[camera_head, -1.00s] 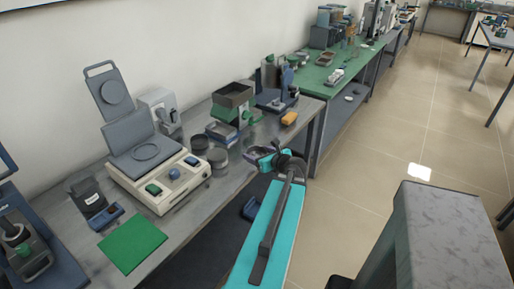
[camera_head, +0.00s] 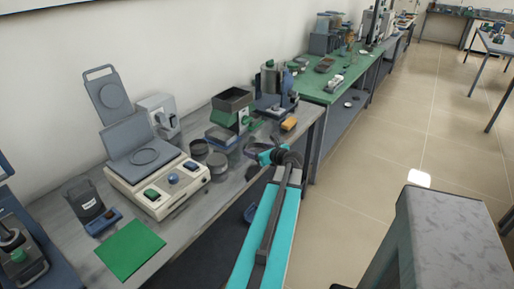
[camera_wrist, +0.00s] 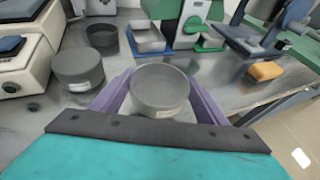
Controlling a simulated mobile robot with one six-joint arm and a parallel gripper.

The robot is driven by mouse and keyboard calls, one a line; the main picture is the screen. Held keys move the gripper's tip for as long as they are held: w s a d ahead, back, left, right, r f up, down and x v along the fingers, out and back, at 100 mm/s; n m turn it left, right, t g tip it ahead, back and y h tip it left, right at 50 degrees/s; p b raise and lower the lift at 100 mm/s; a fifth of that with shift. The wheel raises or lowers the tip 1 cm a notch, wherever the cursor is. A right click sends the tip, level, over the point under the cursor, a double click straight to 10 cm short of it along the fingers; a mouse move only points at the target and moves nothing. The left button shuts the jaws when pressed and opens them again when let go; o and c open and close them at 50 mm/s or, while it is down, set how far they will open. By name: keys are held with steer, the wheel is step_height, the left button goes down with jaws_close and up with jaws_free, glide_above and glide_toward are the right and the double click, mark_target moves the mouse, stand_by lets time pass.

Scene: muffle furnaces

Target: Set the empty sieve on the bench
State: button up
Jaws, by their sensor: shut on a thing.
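My gripper (camera_wrist: 159,98) has purple fingers and is shut on a round grey sieve (camera_wrist: 160,88) with a small pale label on its front wall. The sieve looks level and empty, with a bare grey floor. I cannot tell whether its underside touches the grey bench (camera_wrist: 225,84). In the head view my gripper (camera_head: 256,153) is over the bench's front part, and the sieve is mostly hidden there. A second grey round vessel (camera_wrist: 78,70) with a label stands to the left of it. A darker open round vessel (camera_wrist: 102,37) stands behind that.
A cream device with a raised lid (camera_head: 160,185) stands left of the round vessels. A green-and-grey stand with a dark tray (camera_head: 232,98) is behind my gripper. An orange block (camera_wrist: 266,71) lies at right. A green mat (camera_head: 130,249) lies near the front left.

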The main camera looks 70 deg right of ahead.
mark_target(257, 147)
steer(key=shift+w+d+f+p, duration=0.15)
steer(key=shift+w+d, duration=0.3)
steer(key=shift+d, duration=0.65)
steer(key=shift+w+d+f+p, duration=0.1)
steer(key=shift+w+d+p, duration=0.3)
steer(key=shift+d, duration=0.75)
steer(key=shift+w+d+f+p, duration=0.1)
steer(key=shift+w+d, duration=0.4)
steer(key=shift+d, duration=0.6)
steer(key=shift+f+p, duration=0.45)
steer(key=shift+f, duration=1.3)
steer(key=shift+f, duration=0.15)
steer(key=o, duration=1.1)
